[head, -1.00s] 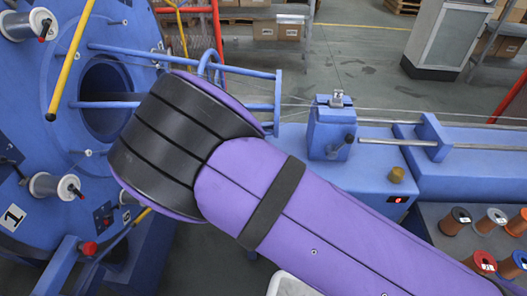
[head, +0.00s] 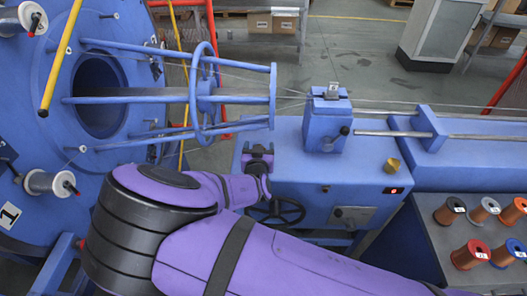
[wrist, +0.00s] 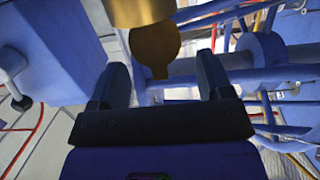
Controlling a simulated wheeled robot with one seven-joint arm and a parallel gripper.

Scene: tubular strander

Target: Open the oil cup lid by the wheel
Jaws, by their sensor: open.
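In the wrist view a brass oil cup (wrist: 140,12) shows at the top edge, partly cut off. Its darker round lid (wrist: 154,45) with a small tab stands out from the cup and looks raised. My gripper (wrist: 163,78) is open, and the lid's tab shows between its two fingers; I cannot tell whether they touch. In the head view my gripper (head: 258,152) is at the left end of the blue bench, above the dark handwheel (head: 276,210). I cannot make out this cup there; my gripper seems to hide it.
Another brass cup (head: 392,165) stands further right on the bench. A blue block (head: 326,125) with a dark knob is right of my gripper. The blue ring and bar cage (head: 205,95) is close behind and left. Copper spools (head: 470,255) stand at the lower right.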

